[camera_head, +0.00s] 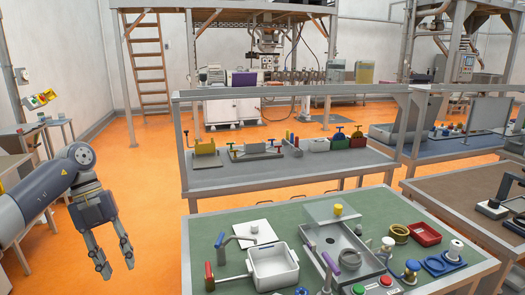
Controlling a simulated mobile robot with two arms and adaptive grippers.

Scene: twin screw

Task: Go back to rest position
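My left gripper (114,262) hangs at the left of the head view, fingers pointing down and spread apart. It is open and empty, over the orange floor, to the left of the green-topped table (213,223) and apart from it. My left arm comes in from the left edge. My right gripper does not show in this view.
The green table carries a white bin (273,268), a grey metal tray (345,255), a red tray (425,233) and several levers and knobs. A grey bench (230,180) with coloured tools stands behind. The orange floor (150,185) left of the tables is clear.

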